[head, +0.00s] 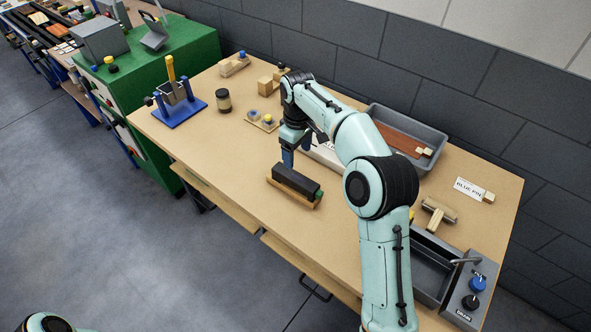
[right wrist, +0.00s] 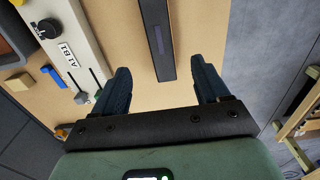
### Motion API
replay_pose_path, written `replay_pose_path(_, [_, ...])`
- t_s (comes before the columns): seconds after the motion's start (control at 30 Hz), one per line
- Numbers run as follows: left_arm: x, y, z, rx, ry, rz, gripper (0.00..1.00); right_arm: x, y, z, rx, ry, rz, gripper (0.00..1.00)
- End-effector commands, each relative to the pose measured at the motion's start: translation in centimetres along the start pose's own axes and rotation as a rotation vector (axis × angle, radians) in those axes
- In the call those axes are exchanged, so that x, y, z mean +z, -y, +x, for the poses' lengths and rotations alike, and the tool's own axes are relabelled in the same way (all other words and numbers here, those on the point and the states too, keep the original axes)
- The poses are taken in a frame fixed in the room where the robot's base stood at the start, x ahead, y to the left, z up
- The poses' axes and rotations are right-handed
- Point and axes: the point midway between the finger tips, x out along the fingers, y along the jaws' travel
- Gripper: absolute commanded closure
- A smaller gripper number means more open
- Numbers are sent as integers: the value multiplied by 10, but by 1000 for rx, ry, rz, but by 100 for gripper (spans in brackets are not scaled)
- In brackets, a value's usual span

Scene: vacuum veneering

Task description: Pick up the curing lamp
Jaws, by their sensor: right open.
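The curing lamp (head: 297,181), which I take to be the long black bar with a green end, lies on a wooden cradle (head: 290,193) near the table's front edge. My right gripper (head: 287,160) is just behind and above it, pointing down. In the right wrist view the dark bar of the lamp (right wrist: 155,35) shows ahead, lying lengthwise between the lines of the two fingers. The right gripper (right wrist: 162,82) is open there, with nothing between its fingertips. My left gripper is not in view.
A pale labelled box (right wrist: 80,35) with a knob stands close behind the right gripper. A grey tray (head: 440,137) is at the back right. A blue stand (head: 180,112), a jar (head: 223,101) and wooden blocks (head: 265,84) are to the left. The table's front left is clear.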

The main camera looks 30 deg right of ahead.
Motion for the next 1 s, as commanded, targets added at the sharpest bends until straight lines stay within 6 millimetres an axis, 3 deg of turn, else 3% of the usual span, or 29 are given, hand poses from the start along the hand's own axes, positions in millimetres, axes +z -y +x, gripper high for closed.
replay_pose_path(0.3, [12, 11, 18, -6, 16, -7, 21, 2, 1, 61, -3, 6, 0, 26])
replay_pose_path(1.0, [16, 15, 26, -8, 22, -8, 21, 0, -3, 132, -2, 2, 1, 26])
